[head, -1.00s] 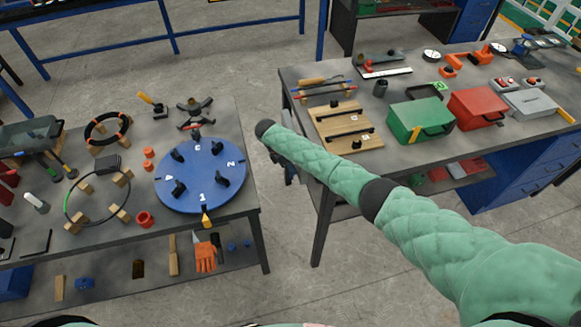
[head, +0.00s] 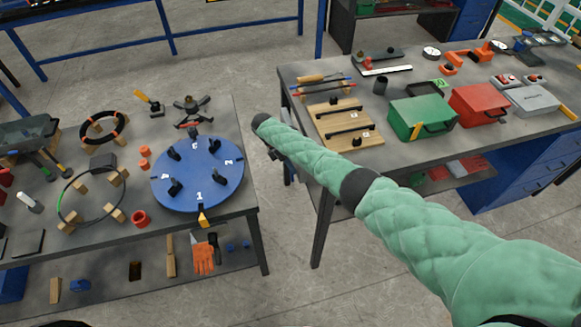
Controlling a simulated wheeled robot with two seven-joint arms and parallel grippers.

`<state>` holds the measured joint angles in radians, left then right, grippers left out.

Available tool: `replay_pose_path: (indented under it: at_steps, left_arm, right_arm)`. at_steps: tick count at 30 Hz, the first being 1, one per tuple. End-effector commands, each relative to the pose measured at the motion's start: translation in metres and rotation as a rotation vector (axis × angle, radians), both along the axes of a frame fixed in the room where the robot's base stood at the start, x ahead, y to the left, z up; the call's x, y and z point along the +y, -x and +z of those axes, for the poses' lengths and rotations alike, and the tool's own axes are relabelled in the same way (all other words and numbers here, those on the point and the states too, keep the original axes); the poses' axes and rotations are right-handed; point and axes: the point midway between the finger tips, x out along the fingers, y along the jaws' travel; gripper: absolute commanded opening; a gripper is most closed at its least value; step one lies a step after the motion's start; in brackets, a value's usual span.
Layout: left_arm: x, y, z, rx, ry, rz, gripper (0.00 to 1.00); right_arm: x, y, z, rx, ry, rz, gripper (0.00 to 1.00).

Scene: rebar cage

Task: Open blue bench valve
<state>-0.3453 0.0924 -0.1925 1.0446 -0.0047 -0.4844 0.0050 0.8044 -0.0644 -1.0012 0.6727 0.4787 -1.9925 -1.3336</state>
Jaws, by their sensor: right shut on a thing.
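I cannot pick out a blue valve for certain. A small dark fitting with a yellow lever (head: 147,99) stands at the back of the left table, and a blue device (head: 522,41) stands at the far right of the right table. My right arm comes in from the right and ends over the gap between the tables. Dark parts of my right gripper (head: 272,154) show just below the arm's end, mostly covered by it. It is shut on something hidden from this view. My left gripper is out of view.
The left table holds a blue numbered disc (head: 222,188) with black clamps and a wire ring (head: 62,205) on wooden blocks. The right table holds a wooden board (head: 330,119), a green box (head: 420,115) and a red box (head: 478,104). A narrow floor gap separates the tables.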

Motion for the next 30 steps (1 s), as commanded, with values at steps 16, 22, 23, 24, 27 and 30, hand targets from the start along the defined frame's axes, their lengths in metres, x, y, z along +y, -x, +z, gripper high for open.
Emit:
replay_pose_path:
  at_steps: [16,22,23,24,27,30]
  left_arm:
    - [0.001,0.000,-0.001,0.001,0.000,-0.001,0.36]
    - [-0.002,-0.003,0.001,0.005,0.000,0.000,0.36]
    - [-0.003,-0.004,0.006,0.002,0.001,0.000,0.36]
    - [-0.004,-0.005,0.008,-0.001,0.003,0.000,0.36]
    - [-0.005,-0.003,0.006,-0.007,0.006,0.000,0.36]
    - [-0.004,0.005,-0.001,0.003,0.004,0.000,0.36]
  right_arm:
    - [0.002,-0.003,0.004,-0.003,0.000,0.001,0.38]
    - [0.016,-0.014,0.023,-0.004,-0.001,0.001,0.38]
    - [0.018,-0.016,0.028,-0.004,0.000,0.002,0.38]
    - [0.021,-0.019,0.033,-0.005,0.001,0.001,0.38]
    - [0.029,-0.025,0.044,-0.003,0.001,0.001,0.38]
    - [0.034,-0.030,0.052,-0.003,0.002,0.000,0.38]
